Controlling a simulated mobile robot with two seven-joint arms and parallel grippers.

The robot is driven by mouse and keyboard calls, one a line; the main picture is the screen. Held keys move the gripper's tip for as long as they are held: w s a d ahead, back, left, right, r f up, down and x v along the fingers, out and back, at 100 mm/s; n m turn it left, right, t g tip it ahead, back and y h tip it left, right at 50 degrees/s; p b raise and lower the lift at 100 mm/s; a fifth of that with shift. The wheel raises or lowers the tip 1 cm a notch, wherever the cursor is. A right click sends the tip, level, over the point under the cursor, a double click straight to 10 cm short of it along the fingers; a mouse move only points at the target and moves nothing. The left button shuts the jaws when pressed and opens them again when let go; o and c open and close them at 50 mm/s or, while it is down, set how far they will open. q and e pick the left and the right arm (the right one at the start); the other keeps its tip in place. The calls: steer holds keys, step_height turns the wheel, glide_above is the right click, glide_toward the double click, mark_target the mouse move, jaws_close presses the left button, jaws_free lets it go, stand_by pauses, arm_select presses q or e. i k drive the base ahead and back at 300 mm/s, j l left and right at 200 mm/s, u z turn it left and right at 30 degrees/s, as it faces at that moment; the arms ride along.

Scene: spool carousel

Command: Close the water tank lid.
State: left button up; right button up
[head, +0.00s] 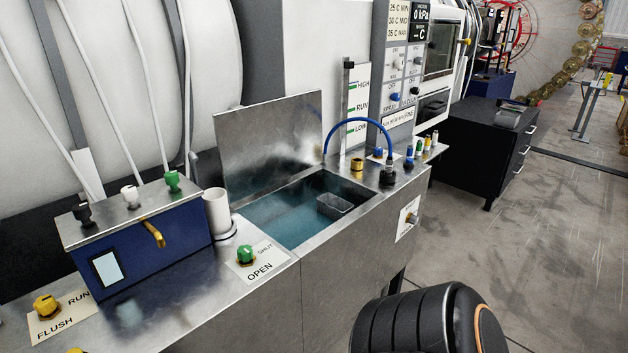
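The water tank (340,222) is set into the steel counter, with blue-green water and a small grey basket (334,206) inside. Its metal lid (268,135) stands open, raised nearly upright along the tank's back edge. Neither of my grippers is in view. A black ribbed link of my own arm shows at the bottom right, in front of the counter and apart from the lid.
A blue hose (357,121) arches near the tank's right end, by a brass fitting (357,164). A white cup (217,210), a green knob (245,254) and a blue box (150,249) are left of the tank. Open floor (520,240) lies right.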

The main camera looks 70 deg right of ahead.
mark_target(260, 145)
steer(key=z, duration=1.85)
steer(key=i+l, duration=0.45)
steer(key=i+l+u, duration=0.2)
steer(key=l, duration=0.2)
steer(key=i+l+u, duration=0.2)
steer(key=l, duration=0.25)
steer(key=i+j, duration=0.05)
steer(key=i, duration=0.05)
